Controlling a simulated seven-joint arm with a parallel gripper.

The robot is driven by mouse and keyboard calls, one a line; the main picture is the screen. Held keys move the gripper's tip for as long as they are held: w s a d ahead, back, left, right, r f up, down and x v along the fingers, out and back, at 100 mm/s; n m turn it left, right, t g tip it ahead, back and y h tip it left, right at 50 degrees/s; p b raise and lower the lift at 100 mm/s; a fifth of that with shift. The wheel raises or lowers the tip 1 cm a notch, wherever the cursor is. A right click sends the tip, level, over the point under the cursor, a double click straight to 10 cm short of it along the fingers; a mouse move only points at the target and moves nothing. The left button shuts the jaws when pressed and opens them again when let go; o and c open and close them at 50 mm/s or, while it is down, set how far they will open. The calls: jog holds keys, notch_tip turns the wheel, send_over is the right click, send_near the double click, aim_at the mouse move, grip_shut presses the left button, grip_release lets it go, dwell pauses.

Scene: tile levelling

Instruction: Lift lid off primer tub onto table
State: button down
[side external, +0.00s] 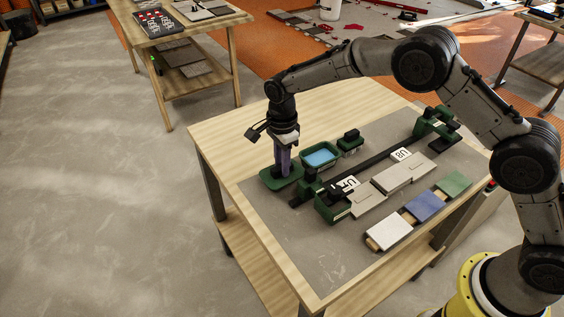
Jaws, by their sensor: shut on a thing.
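The primer tub (320,156) is a green tub standing open on the table, with blue content showing inside. The green lid (291,181) is off the tub, to its left and nearer the table's left edge. My gripper (284,166) points down over the lid and is shut on it. The lid looks level and at or just above the table surface; I cannot tell if it touches. The fingers hide the part of the lid they grip.
A small green block (350,143) stands right of the tub. A dark rail with green end blocks (331,207) crosses the table. Grey tiles (398,174) lie beside it, with white, blue (426,207) and green tiles in front. The wooden table's (228,157) left corner is clear.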

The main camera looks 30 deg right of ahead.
jog(key=shift+f, duration=1.4)
jog(key=shift+c, duration=1.4)
grip_release()
jog(key=shift+r, duration=4.05)
